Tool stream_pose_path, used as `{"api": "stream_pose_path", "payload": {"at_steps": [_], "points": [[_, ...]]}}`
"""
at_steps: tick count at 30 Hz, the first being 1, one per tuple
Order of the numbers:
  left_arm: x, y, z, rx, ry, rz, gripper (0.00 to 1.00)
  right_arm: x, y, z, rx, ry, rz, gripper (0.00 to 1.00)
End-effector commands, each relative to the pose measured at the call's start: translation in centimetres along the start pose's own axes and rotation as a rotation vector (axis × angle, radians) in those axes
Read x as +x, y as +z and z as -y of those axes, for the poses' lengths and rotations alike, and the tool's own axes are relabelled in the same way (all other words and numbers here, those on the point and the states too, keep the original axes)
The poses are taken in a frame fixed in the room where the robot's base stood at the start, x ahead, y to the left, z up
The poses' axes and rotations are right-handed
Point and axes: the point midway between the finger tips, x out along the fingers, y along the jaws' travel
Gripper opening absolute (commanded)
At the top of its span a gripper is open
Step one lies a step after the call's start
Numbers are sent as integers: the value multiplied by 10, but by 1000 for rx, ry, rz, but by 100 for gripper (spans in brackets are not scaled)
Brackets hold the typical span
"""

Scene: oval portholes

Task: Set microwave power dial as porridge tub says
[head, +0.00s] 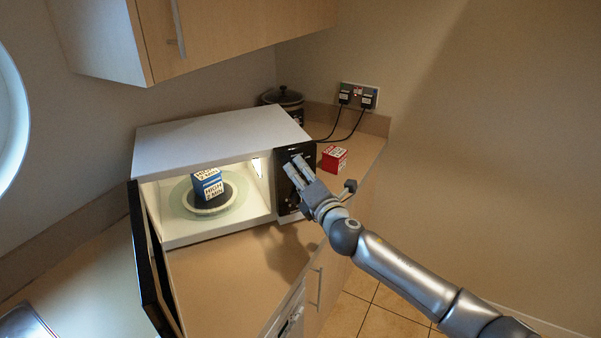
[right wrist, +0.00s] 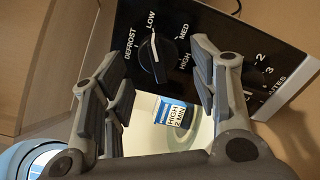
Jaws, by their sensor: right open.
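The porridge tub (head: 208,187), blue and white, stands on a plate inside the lit, open microwave (head: 215,137). Its label reads HIGH, 2 MIN; the tub also shows in the right wrist view (right wrist: 172,113). The black power dial (right wrist: 154,60) has DEFROST, LOW, MED and HIGH around it; its white mark points about at LOW. My right gripper (head: 296,167) is open in front of the control panel. In the right wrist view its fingers lie either side of the power dial; I cannot tell whether they touch it. My left gripper is not in view.
The microwave door (head: 150,262) stands open on the left. A second dial with minute numbers (right wrist: 258,80) sits beside the power dial. The front counter is clear.

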Motion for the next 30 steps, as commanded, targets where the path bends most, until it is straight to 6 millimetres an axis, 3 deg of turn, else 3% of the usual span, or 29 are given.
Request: {"api": "stream_pose_path", "payload": {"at_steps": [6, 16, 25, 30], "points": [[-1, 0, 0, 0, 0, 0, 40, 11, 0, 0, -1, 0, 0, 54], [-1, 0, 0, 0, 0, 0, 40, 12, 0, 0, -1, 0, 0, 53], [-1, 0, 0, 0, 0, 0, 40, 12, 0, 0, -1, 0, 0, 15], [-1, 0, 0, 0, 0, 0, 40, 12, 0, 0, 5, 0, 0, 12]]}}
